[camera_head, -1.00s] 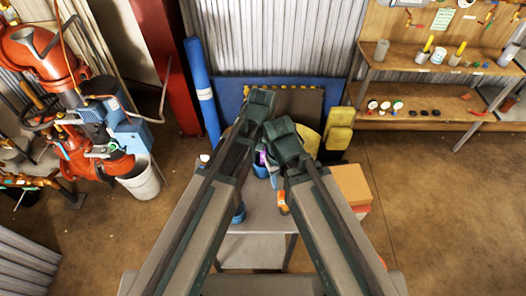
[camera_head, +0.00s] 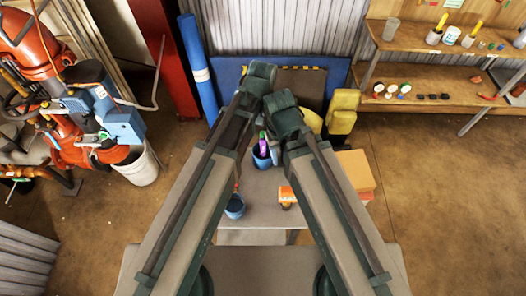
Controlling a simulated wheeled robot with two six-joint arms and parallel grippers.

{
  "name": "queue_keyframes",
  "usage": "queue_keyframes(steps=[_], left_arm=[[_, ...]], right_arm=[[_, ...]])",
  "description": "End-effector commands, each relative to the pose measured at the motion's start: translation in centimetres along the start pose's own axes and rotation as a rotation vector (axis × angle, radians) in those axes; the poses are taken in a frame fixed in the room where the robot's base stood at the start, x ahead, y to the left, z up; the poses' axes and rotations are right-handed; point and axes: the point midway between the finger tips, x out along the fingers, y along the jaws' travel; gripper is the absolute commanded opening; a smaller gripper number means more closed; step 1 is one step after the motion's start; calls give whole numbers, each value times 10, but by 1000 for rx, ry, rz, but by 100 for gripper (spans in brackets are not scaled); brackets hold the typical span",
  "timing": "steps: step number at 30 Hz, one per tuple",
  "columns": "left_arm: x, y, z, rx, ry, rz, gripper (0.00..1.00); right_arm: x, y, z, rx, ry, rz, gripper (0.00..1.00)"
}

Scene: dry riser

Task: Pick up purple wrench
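A purple object (camera_head: 263,140), probably the purple wrench, stands upright in a blue cup (camera_head: 262,159) on the light grey table (camera_head: 268,208). Only its upper part shows between my two arms, so its full shape is hidden. My left and right arms reach forward from the bottom of the picture, and their far ends come close together just beyond the cup. Neither gripper shows; no fingers are visible past the arm links.
A second blue container (camera_head: 235,206) and an orange item (camera_head: 287,195) are on the table. Cardboard boxes (camera_head: 355,171) are at its right. A white bucket (camera_head: 138,168) and orange machine (camera_head: 70,110) stand left. Wooden shelves (camera_head: 450,82) are at right. Floor (camera_head: 430,190) between is clear.

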Motion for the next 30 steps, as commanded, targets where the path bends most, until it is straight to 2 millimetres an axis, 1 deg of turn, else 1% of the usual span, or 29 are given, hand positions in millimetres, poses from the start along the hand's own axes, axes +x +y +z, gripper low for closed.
queue_keyframes(steps=[1,12,15,23,26,30], left_arm=[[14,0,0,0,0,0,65],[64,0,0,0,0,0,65],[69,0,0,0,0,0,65],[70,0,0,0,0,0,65],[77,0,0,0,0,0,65],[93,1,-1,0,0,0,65]], right_arm=[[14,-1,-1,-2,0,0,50],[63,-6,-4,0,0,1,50],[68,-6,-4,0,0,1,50],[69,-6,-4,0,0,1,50],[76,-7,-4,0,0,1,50],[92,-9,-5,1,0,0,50]])
